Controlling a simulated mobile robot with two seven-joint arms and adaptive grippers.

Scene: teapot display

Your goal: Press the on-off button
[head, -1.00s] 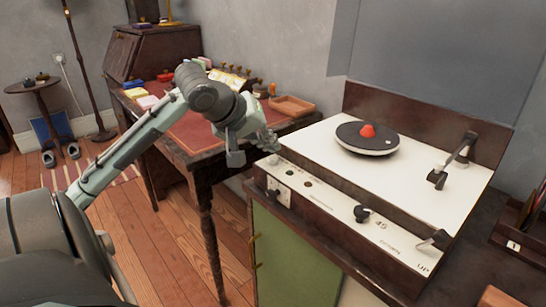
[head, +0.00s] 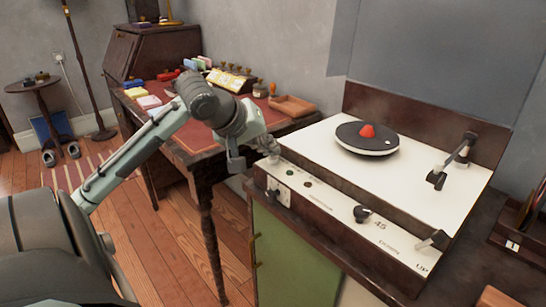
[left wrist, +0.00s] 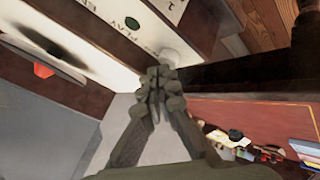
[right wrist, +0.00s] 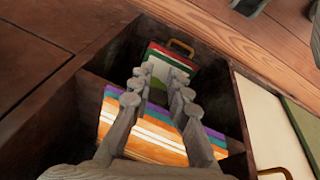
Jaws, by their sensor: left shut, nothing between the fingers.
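The record player (head: 440,212) has a white top and a white front panel with small round controls and knobs. My left gripper (head: 270,150) is at the left end of this panel, fingers together and empty. In the left wrist view, the shut fingertips (left wrist: 160,76) are right by a pale round button (left wrist: 171,57) at the panel's end; I cannot tell whether they touch it. The fingers partly cover this button. My right gripper (right wrist: 158,88) is open and empty, above a compartment of colourful sleeves (right wrist: 150,130).
A dark turntable disc (head: 350,131) with a red centre sits on the player. A knob (head: 273,197) is on the front panel below the left gripper.

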